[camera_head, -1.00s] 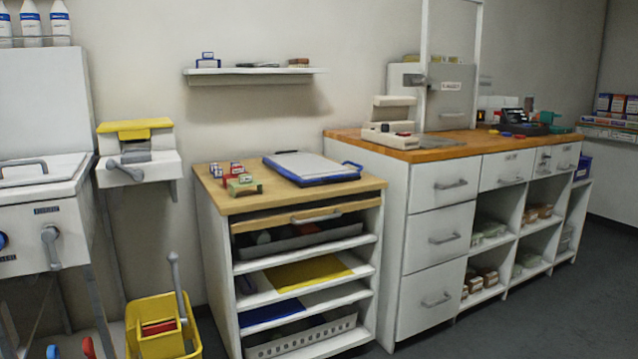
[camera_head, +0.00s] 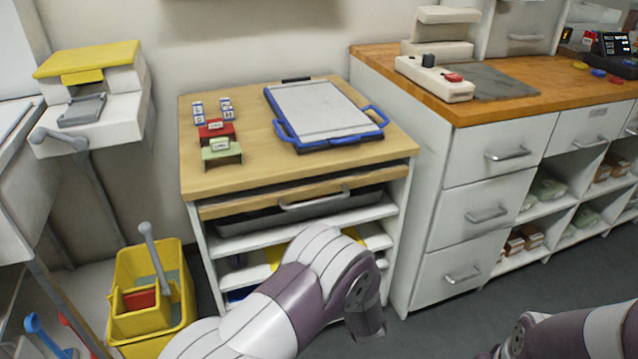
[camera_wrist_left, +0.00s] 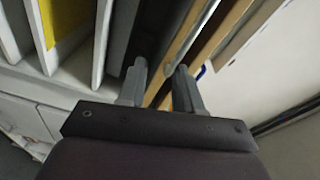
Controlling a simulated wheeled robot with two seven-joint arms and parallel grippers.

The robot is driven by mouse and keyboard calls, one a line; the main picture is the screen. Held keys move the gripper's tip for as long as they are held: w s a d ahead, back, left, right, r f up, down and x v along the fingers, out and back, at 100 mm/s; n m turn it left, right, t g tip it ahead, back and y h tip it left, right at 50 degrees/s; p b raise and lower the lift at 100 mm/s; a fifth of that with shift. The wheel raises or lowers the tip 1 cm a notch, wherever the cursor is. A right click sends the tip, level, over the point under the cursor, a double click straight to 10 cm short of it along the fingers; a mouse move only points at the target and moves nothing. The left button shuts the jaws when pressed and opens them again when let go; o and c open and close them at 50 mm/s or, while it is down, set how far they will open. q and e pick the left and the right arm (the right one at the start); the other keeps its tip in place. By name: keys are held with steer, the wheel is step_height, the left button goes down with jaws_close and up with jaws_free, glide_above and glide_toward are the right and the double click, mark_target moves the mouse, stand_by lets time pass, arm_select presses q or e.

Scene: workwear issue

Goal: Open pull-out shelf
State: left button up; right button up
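The pull-out shelf (camera_head: 235,207) is a thin wooden board with a grey bar handle (camera_head: 315,200), just under the top of the wooden-topped cabinet (camera_head: 240,170). It looks pushed in, its front close to the top's front edge. My left arm reaches up before the cabinet in the head view; its fingertips cannot be made out there. In the left wrist view my left gripper (camera_wrist_left: 160,85) is open, its two fingers apart. Beyond the fingers run the wooden shelf front (camera_wrist_left: 192,38) and the top's edge. No contact with the handle is clear. My right gripper is not in view.
A blue-framed board (camera_head: 320,110) and small coloured card stands (camera_head: 220,150) lie on the cabinet top. A yellow mop bucket (camera_head: 150,300) stands at left. A white drawer unit (camera_head: 470,180) stands close at right. Open floor lies in front.

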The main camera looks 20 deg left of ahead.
mark_target(316, 200)
arm_select(q)
steer(key=w+a+r+y+b, duration=0.1)
steer(key=w+a, duration=0.1)
steer(key=w+a+r+y+b, duration=0.1)
steer(key=w+a, duration=0.1)
steer(key=w, duration=0.1)
steer(key=w+a+r+m+t+y, duration=0.1)
steer(key=w+a, duration=0.1)
steer(key=shift+w+a+r+b, duration=0.25)
steer(key=shift+w+a+b, duration=0.05)
steer(key=shift+a+b, duration=0.1)
steer(key=shift+w+a+r, duration=0.15)
steer(key=shift+w, duration=0.1)
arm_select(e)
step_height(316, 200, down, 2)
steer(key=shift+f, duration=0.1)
arm_select(q)
steer(key=shift+c, duration=0.4)
jaws_close()
